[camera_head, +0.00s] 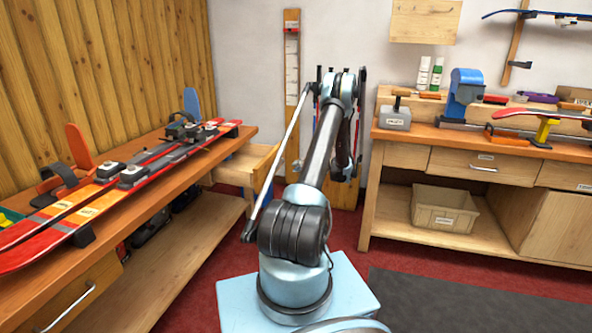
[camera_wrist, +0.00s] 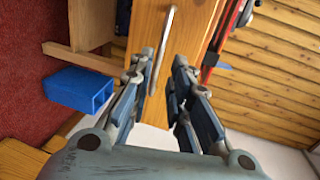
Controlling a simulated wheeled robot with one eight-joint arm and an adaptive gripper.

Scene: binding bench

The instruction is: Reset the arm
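My arm rises from its pale blue base in the middle of the head view, and its upper end is in front of the back wall. My gripper itself is not clear in the head view, mostly hidden behind my arm. In the wrist view my gripper (camera_wrist: 163,68) shows two dark jointed fingers standing apart, with a gap between them. No object is held between the fingers. A wooden drawer front with a metal handle (camera_wrist: 163,42) shows beyond the fingertips.
A left bench (camera_head: 180,178) carries red skis (camera_head: 60,215). A right bench (camera_head: 440,136) carries a blue tool (camera_head: 464,92) and a grey block (camera_head: 395,118), with a beige bin (camera_head: 444,207) on its shelf. A blue box (camera_wrist: 80,90) shows in the wrist view. Red floor lies between.

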